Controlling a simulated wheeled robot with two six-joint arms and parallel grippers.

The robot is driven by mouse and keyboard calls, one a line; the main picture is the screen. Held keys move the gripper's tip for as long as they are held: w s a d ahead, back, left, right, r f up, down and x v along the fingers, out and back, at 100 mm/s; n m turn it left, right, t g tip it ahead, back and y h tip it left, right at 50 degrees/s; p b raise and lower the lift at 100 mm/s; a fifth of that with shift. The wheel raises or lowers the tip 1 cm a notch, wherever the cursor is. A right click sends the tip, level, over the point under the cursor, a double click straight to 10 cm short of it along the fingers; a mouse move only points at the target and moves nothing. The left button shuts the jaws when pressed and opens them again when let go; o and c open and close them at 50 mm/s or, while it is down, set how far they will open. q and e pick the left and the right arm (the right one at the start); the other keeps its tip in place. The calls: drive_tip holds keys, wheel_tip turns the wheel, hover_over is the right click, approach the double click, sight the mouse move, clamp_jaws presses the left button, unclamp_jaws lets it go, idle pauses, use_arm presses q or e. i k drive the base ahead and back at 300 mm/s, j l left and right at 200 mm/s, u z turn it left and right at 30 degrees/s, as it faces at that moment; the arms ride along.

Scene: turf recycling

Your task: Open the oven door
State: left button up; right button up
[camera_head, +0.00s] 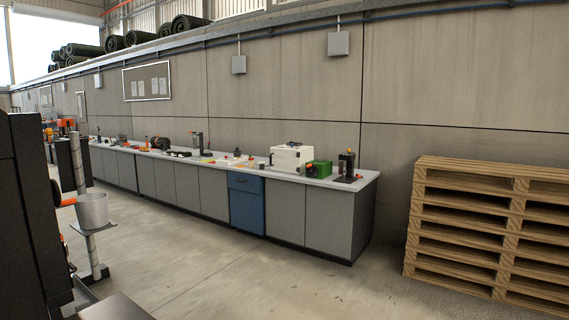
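A white box-shaped unit (291,158) stands on the long workbench near its right end. It may be the oven, but it is too small in view to make out a door or handle, or whether it is open. Neither of my grippers shows in the head view.
The long grey workbench (210,201) runs along the wall, with a blue drawer cabinet (246,205) under it. A green device (319,169) and a black device (346,166) stand right of the white unit. Stacked pallets (487,230) stand at right. A dark machine (27,220) stands at left. The middle floor is clear.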

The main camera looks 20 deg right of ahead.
sight(283, 160)
drive_tip(key=i+l+z, duration=0.1)
drive_tip(key=i+z, duration=0.35)
drive_tip(key=i, duration=0.45)
drive_tip(key=i+l+z, duration=0.15)
drive_tip(key=i+z, duration=0.2)
drive_tip(key=i, duration=0.55)
drive_tip(key=i+j+z, duration=0.1)
drive_tip(key=i+z, duration=0.25)
drive_tip(key=i, duration=0.5)
drive_tip(key=i+j+u, duration=0.2)
drive_tip(key=i+u, duration=0.2)
drive_tip(key=i, duration=0.2)
drive_tip(key=i+u, duration=0.4)
drive_tip(key=i, duration=0.15)
drive_tip(key=i+l+u, duration=0.15)
drive_tip(key=i+u, duration=0.25)
drive_tip(key=i, duration=0.2)
drive_tip(key=i+z, duration=0.2)
drive_tip(key=i, duration=0.35)
drive_tip(key=i+j+z, duration=0.15)
drive_tip(key=i, duration=0.35)
drive_tip(key=i+j+z, duration=0.2)
drive_tip(key=i, duration=0.35)
drive_tip(key=i+j+z, duration=0.15)
drive_tip(key=i, duration=0.35)
drive_tip(key=j, duration=0.1)
